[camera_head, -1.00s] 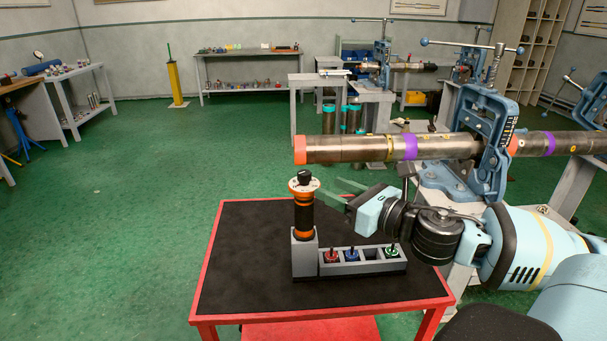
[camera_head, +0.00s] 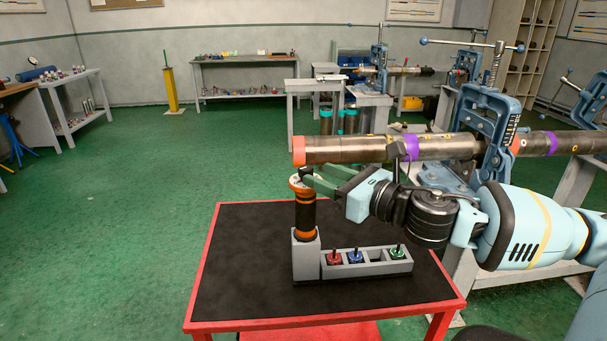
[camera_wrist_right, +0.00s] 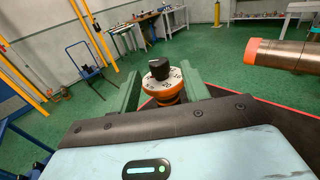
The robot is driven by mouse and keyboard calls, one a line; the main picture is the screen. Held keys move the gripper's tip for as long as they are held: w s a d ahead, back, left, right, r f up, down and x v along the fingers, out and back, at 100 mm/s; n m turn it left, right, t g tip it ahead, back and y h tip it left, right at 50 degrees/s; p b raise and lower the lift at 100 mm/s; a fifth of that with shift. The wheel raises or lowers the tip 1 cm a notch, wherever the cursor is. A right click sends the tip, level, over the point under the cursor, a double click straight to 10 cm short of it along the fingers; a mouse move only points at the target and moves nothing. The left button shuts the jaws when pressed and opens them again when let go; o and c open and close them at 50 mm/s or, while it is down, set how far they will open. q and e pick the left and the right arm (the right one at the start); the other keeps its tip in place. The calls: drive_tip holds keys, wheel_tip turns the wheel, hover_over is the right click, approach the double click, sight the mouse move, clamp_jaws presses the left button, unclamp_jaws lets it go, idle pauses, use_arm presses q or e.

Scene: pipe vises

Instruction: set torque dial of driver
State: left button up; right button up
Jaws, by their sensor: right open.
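The driver (camera_head: 305,212) stands upright in a grey holder (camera_head: 305,258) on the black-topped red table. It has a black and orange body. Its white-faced torque dial with a black knob is on top, and the dial (camera_wrist_right: 160,78) shows in the right wrist view with printed numbers. My right gripper (camera_head: 310,178) is at the height of the dial. Its green fingers are open, one on each side of the dial in the wrist view, with the knob between and slightly beyond the tips. Whether a finger touches the dial is unclear. My left gripper is not in view.
A grey rack (camera_head: 366,262) beside the driver holds red, blue and green pieces, with one slot empty. A long pipe (camera_head: 350,149) clamped in a blue vise (camera_head: 490,130) runs just behind and above my right gripper. The table's left side (camera_head: 240,260) is clear.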

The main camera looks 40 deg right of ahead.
sight(311, 169)
drive_tip(key=shift+x, duration=1.15)
drive_tip(key=shift+w+a+r, duration=0.15)
drive_tip(key=shift+w+r, duration=0.15)
drive_tip(key=shift+w, duration=0.5)
drive_tip(key=shift+w+a+f+p, duration=0.1)
drive_tip(key=shift+w+a+p, duration=0.15)
drive_tip(key=shift+w+p, duration=0.2)
drive_tip(key=shift+c, duration=0.4)
